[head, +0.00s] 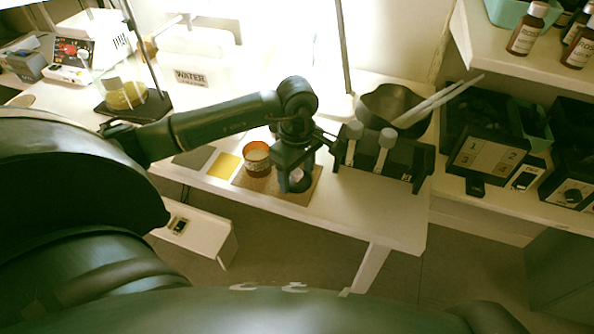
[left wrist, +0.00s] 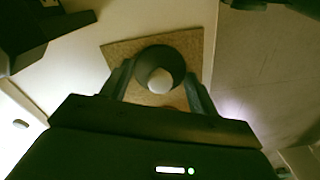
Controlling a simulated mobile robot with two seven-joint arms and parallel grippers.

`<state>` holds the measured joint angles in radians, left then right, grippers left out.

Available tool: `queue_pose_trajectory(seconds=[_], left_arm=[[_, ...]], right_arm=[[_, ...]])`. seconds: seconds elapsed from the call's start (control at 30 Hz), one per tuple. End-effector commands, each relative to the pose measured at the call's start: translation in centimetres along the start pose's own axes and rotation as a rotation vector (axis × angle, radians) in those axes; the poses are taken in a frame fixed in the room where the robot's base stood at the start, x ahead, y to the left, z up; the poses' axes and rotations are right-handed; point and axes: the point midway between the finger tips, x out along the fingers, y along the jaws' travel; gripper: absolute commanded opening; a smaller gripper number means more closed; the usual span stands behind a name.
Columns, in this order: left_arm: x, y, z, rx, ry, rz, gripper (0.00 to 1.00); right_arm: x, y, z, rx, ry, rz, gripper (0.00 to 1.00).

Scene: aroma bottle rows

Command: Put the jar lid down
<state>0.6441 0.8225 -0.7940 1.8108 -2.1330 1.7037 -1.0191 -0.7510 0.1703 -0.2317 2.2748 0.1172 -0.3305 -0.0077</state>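The jar lid (left wrist: 158,56) is a dark round disc with a pale knob, and it shows between my left fingers in the left wrist view. In the head view my left gripper (head: 297,175) points down over the cork mat (head: 314,186). Its two fingers stand at opposite sides of the lid's rim, apart from the knob, with no clear gap. The lid is at or just above the mat; its underside is hidden. The open jar (head: 257,159), with an orange rim, stands left of the gripper. My right gripper is not in view.
A yellow square (head: 223,166) and a grey square lie left of the mat. A dark rack (head: 384,158) with two pale-topped tools stands close to the right, before a dark bowl (head: 391,101). The table's front edge is near the mat.

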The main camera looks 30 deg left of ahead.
Motion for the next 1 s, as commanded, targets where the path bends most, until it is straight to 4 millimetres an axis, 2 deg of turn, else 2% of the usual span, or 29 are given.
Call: queue_pose_trajectory(seconds=[0.03, 0.2, 0.43, 0.57, 0.67, 1.0], left_arm=[[0.0, 0.0, 0.0, 0.000, 0.000, 0.000, 0.65], [0.0, 0.0, 0.0, 0.000, 0.000, 0.000, 0.78], [-0.1, 0.0, 0.0, 0.000, 0.000, 0.000, 0.79], [-0.8, 0.1, 0.0, 0.000, 0.000, 0.002, 0.79], [-2.3, 0.1, 0.0, 0.000, 0.000, 0.005, 0.79], [-9.5, 0.1, 0.0, 0.000, 0.001, 0.004, 0.79]], right_arm=[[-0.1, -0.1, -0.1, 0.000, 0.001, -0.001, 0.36], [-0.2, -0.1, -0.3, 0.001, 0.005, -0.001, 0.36], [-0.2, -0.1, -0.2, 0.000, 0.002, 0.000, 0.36], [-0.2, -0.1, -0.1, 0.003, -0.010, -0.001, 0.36], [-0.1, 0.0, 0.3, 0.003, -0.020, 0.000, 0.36], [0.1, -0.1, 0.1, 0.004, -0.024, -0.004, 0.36]])
